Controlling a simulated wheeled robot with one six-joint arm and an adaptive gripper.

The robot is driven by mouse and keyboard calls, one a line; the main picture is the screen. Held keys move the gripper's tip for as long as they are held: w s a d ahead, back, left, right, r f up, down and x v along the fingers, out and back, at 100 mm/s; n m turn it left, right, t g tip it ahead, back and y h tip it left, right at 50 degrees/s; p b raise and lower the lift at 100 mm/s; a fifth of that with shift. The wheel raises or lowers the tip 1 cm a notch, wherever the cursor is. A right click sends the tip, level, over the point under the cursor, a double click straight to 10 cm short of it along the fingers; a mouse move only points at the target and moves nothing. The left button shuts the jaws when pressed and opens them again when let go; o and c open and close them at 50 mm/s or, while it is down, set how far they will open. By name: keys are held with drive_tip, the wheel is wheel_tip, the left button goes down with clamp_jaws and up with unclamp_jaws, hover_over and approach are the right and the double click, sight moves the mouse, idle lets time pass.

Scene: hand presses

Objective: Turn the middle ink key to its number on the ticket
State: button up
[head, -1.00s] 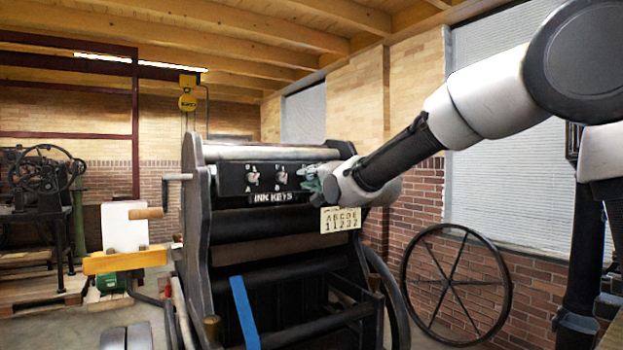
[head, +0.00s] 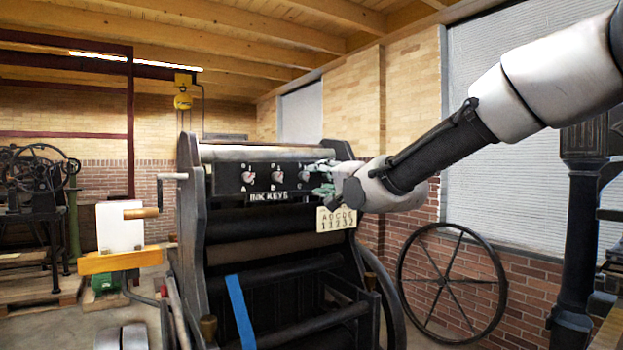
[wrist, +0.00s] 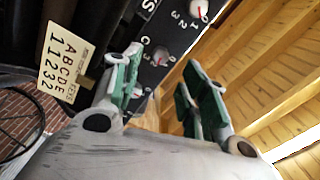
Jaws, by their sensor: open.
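The ink key panel (head: 262,178) is a black strip on the press, lettered INK KEYS, with pale knobs in a row. The middle key (head: 304,177), third from the left, shows just left of my gripper (head: 328,183). In the wrist view, a knob beside a letter that looks like C (wrist: 160,57) lies beyond my gripper (wrist: 165,85). Its green-padded fingers are open and apart, with nothing held. Which number its red mark meets is too small to tell. The cream ticket (head: 337,219) reads A B C D E over 1 1 2 3 2, so C has 2. The fingers hide the farther keys in the head view.
The ticket (wrist: 60,62) hangs below the panel, close to my gripper. A crank with a wooden handle (head: 141,213) sticks out at the press's left. A large spoked wheel (head: 451,280) leans on the brick wall at right.

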drive_tip(key=v, duration=0.5)
drive_tip(key=s+d+f+n+g+h, duration=0.3)
drive_tip(key=s+d+f+n+g, duration=0.1)
drive_tip(key=f, duration=0.5)
drive_tip(key=s+d+f+n+g+h, duration=0.2)
drive_tip(key=s+d+f+n+g, duration=0.15)
drive_tip(key=f, duration=0.55)
drive_tip(key=s+d+f+g+h, duration=0.1)
drive_tip(key=s+d+f+h, duration=0.1)
drive_tip(key=s+d, duration=0.9)
drive_tip(key=s+d+f+g+h, duration=0.2)
drive_tip(key=s+d+h, duration=0.1)
drive_tip(key=s+d, duration=0.9)
drive_tip(key=shift+s+d, duration=0.2)
drive_tip(key=shift+d, duration=1.1)
